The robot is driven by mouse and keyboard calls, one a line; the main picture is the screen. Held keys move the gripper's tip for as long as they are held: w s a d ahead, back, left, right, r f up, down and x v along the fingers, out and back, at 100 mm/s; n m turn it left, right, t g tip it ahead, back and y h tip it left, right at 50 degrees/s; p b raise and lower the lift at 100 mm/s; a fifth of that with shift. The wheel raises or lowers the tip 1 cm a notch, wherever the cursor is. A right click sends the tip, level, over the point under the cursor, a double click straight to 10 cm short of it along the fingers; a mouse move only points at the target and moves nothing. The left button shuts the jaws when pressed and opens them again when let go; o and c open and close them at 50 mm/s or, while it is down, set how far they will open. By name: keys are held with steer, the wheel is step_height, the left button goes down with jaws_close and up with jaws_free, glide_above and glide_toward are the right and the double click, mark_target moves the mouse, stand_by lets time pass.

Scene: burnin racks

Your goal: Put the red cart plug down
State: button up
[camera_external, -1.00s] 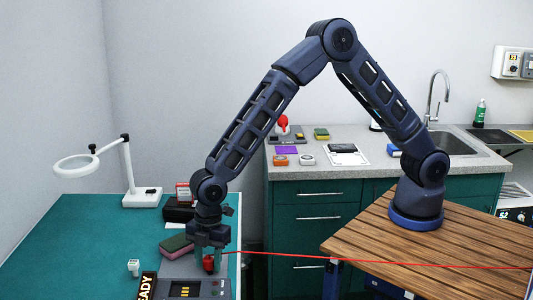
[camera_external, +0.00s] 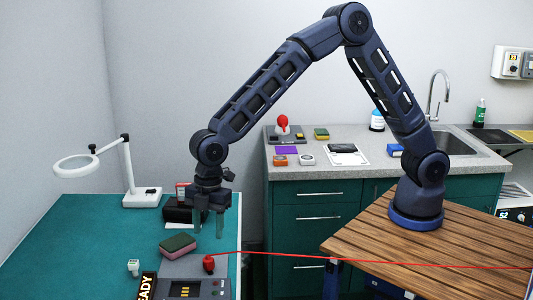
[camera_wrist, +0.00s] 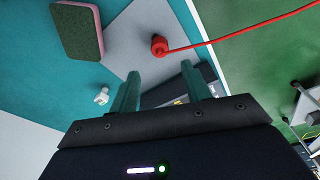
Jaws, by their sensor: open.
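The red cart plug (camera_external: 209,263) rests on the grey surface behind the dark READY device (camera_external: 190,289), with its red cable running off to the right. It also shows in the wrist view (camera_wrist: 159,46), apart from my fingers. My gripper (camera_external: 208,224) is open and empty, pointing down above the plug. Its two green fingers show in the wrist view (camera_wrist: 160,88) with a clear gap between them.
A green and pink sponge (camera_external: 178,245) lies left of the plug. A small white plug-like piece (camera_external: 133,267) stands farther left on the teal table (camera_external: 70,240). A black box (camera_external: 178,211) and a magnifier lamp (camera_external: 141,197) are behind. The red cable (camera_external: 290,256) stretches to the wooden table (camera_external: 440,245).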

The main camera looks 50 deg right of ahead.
steer(key=shift+d+r, duration=0.2)
steer(key=shift+r, duration=0.95)
steer(key=w+d+r+m+t, duration=0.1)
steer(key=w+d+r+m, duration=0.1)
steer(key=w+d+r, duration=0.3)
steer(key=w+d+r+m, duration=0.1)
steer(key=w+d+r, duration=0.1)
steer(key=d, duration=0.5)
steer(key=w+d+r+m+t, duration=0.1)
steer(key=w+d+r+m, duration=0.1)
steer(key=w+d+r, duration=0.3)
steer(key=d+r+m+t, duration=0.1)
steer(key=d+r+m, duration=0.2)
steer(key=d, duration=0.7)
steer(key=d+r+m, duration=0.2)
steer(key=d+r, duration=0.1)
steer(key=d, duration=0.7)
steer(key=s+d+m+t, duration=0.1)
steer(key=s+d+m, duration=0.5)
steer(key=d, duration=0.9)
steer(key=s+d+r+m+t+h, duration=0.1)
steer(key=s+d+m, duration=0.5)
steer(key=s+d, duration=0.6)
steer(key=d, duration=0.3)
steer(key=shift+s+d+r+m+h, duration=0.2)
steer(key=shift+s+r+m+h, duration=0.1)
steer(key=shift+s, duration=0.1)
